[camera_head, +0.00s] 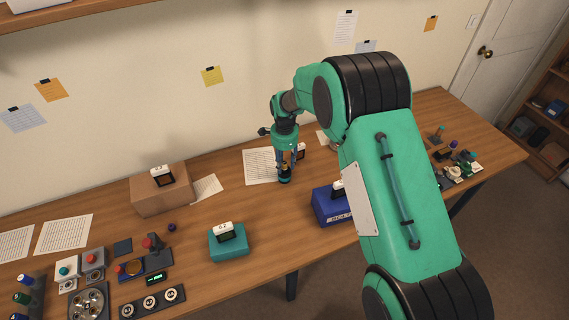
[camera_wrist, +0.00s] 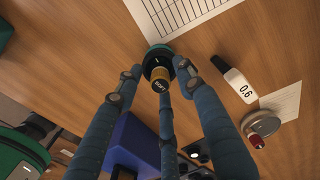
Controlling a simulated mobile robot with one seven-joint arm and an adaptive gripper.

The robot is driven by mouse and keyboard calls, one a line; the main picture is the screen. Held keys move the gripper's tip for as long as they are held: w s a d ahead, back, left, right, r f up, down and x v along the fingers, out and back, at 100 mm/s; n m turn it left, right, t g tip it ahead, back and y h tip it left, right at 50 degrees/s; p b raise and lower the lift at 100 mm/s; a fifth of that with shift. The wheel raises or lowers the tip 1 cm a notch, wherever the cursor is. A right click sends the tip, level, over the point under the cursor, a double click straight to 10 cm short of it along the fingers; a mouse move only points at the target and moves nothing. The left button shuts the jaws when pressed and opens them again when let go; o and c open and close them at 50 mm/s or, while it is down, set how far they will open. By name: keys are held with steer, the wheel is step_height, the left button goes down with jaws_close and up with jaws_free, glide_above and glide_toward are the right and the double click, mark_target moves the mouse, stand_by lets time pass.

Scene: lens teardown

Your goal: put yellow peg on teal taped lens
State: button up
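A dark round lens with a teal rim (camera_wrist: 156,56) stands on the wooden table, and it also shows under my arm in the head view (camera_head: 284,180). The yellow peg (camera_wrist: 159,75), with a dark label, is at the lens's middle and appears to stand on it; the exact contact is hard to see. My gripper (camera_wrist: 160,72) points down over the lens, and it shows near the table middle in the head view (camera_head: 285,168). Its blue-grey fingers are spread around the peg, with small gaps visible at both sides. One finger partly hides the area behind the peg.
A blue box (camera_head: 323,207) stands to the right and a teal box (camera_head: 229,246) in front left. A cardboard box (camera_head: 146,199) is at the back left. A white 0.6 tag (camera_wrist: 237,85) stands close by. Small parts crowd both table ends.

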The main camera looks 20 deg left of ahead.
mark_target(285, 163)
steer(key=shift+r, duration=0.1)
step_height(285, 163, up, 12)
steer(key=p, duration=0.1)
steer(key=shift+p, duration=0.3)
stand_by(0.4)
stand_by(0.5)
